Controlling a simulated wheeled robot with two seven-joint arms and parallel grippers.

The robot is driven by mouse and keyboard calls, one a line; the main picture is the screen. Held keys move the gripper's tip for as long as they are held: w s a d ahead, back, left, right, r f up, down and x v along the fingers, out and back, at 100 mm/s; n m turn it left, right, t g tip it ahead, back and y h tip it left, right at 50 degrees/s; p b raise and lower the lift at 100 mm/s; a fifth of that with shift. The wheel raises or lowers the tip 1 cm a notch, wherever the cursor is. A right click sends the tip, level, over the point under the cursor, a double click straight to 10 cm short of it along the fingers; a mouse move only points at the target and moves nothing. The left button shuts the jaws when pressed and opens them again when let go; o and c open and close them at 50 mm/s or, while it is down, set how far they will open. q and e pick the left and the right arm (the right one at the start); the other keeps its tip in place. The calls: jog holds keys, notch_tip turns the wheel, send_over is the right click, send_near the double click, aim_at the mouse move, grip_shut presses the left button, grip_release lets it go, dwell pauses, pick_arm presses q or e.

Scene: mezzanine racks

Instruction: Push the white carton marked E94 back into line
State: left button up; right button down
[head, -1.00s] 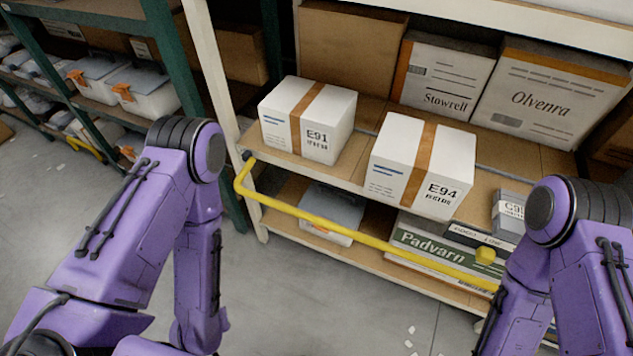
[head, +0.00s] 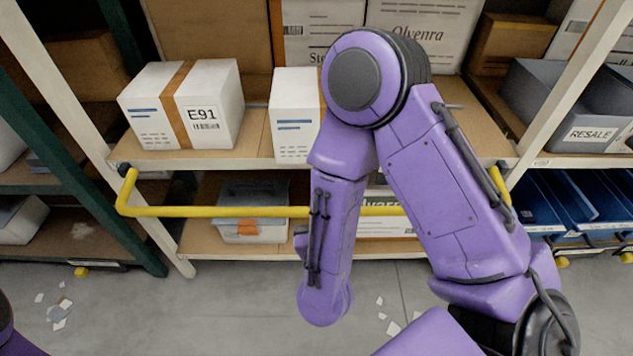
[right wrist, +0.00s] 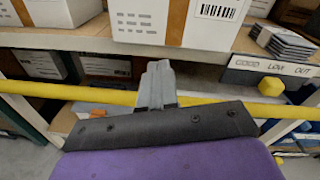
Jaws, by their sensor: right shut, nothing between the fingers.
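The white carton marked E94 (head: 292,115) with brown tape is mostly hidden behind my right arm in the head view; its left part shows, its mark does not. In the right wrist view, the lower part of a white carton with brown tape and a barcode (right wrist: 143,22), apparently the same one, reaches over the shelf's front edge. My right gripper (right wrist: 156,75) is shut and empty, below and in front of that carton, with a visible gap. It is not discernible in the head view. My left gripper is out of view.
A white carton marked E91 (head: 215,110) stands to the left on the same shelf (head: 190,157). A yellow rail (head: 220,211) runs across the front below shelf level. Larger boxes stand behind. A grey stack (right wrist: 286,46) sits to the right.

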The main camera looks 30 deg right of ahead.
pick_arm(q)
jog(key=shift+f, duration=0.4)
pick_arm(e)
jog(key=w+d+r+m, duration=0.1)
jog(key=w+d+m, duration=0.2)
jog(key=w+d, duration=0.4)
jog(key=w, duration=0.4)
jog(key=shift+w+d+h, duration=0.2)
jog(key=shift+w+h, duration=0.15)
jog(key=shift+h, duration=0.05)
jog(key=shift+w+m, duration=0.1)
jog(key=shift+m, duration=0.2)
jog(key=b+x, duration=0.1)
jog(key=x, duration=0.4)
jog(key=shift+d, duration=0.15)
jog(key=shift+w+d+r, duration=0.1)
jog(key=shift+w+d, duration=0.05)
jog(key=shift+w, duration=0.1)
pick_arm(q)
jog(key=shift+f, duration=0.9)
pick_arm(e)
jog(key=shift+r, duration=0.1)
